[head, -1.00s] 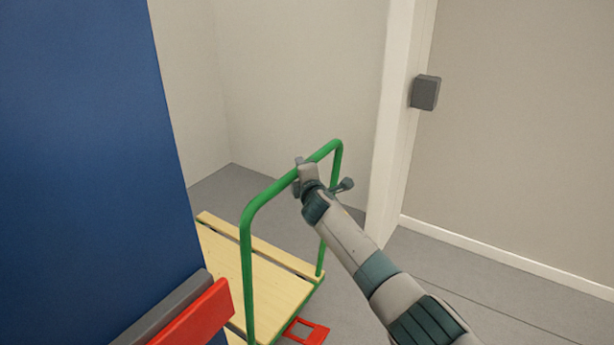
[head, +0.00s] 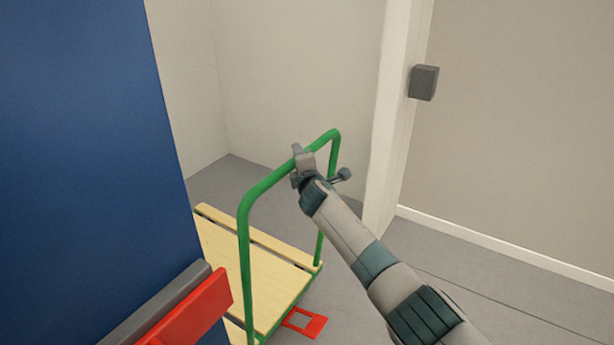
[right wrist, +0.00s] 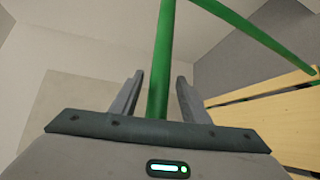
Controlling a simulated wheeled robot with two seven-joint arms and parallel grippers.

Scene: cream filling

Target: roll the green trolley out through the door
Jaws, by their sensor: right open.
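The green trolley has a tubular green handle (head: 262,187) and a slatted pale wooden deck (head: 270,277). It stands on the grey floor in the doorway, right of a blue panel. My right gripper (head: 299,156) is at the top bar of the handle. In the right wrist view the green bar (right wrist: 160,70) runs between the two spread fingers of the gripper (right wrist: 158,92). The jaws are open around the bar, not closed on it. The wooden deck (right wrist: 270,100) shows at the right there. My left gripper is not in view.
A blue panel (head: 80,130) with a red bar (head: 195,310) blocks the left side. A pale door post (head: 390,130) stands close right of the trolley, with a grey box (head: 424,82) on it. A red frame piece (head: 304,322) sits low by the deck. Grey floor is open at right.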

